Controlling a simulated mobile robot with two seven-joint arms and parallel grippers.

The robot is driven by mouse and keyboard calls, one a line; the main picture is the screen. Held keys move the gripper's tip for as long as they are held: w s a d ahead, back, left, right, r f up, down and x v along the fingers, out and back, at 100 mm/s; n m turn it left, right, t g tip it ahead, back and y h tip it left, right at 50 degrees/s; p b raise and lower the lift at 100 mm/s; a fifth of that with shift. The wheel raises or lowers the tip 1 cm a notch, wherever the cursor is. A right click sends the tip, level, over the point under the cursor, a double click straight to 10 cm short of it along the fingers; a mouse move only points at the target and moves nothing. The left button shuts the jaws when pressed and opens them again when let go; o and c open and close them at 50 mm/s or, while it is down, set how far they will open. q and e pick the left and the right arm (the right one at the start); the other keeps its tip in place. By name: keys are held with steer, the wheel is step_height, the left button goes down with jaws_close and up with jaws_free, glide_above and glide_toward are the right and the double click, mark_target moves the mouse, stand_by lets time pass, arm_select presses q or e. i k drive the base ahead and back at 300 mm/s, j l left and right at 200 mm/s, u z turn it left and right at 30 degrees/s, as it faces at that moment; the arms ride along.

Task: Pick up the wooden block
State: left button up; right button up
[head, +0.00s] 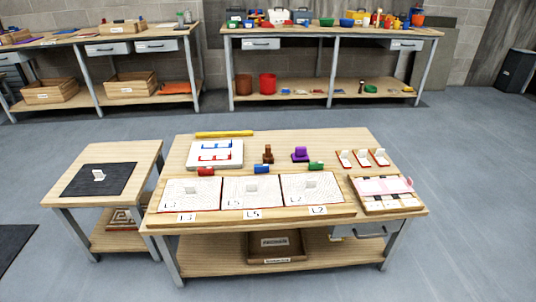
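A small brown wooden block (268,154) stands near the back middle of the large wooden table (395,206). It has a narrower upright part on a wider base and looks like the wooden block of the task. It stands apart from the purple piece (300,154) to its right. The white board (230,161) with red and blue marks lies to its left. Neither of my grippers shows in the head view.
A yellow bar (224,134) lies at the back. A side table (140,152) stands left. Open floor (470,190) lies right.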

mark_target(268, 159)
steer(key=z, duration=0.8)
steer(key=i+l+z, duration=0.2)
steer(key=z, duration=0.2)
steer(key=i+l+z, duration=0.1)
steer(key=i+z, duration=0.6)
steer(key=z, duration=0.15)
steer(key=i+l+z, duration=0.1)
steer(key=i+z, duration=0.25)
steer(key=i, duration=0.4)
steer(key=i+z, duration=0.3)
steer(key=i, duration=0.45)
steer(key=i+j+u, duration=0.15)
steer(key=i+u, duration=0.8)
steer(key=i+l+u, duration=0.2)
steer(key=i+u, duration=0.25)
steer(key=i+j+u, duration=0.2)
steer(key=i+u, duration=1.05)
steer(key=i+l+u, duration=0.1)
steer(key=i, duration=1.4)
steer(key=i+u, duration=0.75)
steer(key=i, duration=0.2)
steer(key=i+l+u, duration=0.25)
steer(key=i+u, duration=0.15)
steer(key=i+j+u, duration=0.2)
steer(key=u, duration=0.2)
steer(key=i+u, duration=1)
steer(key=u, duration=0.15)
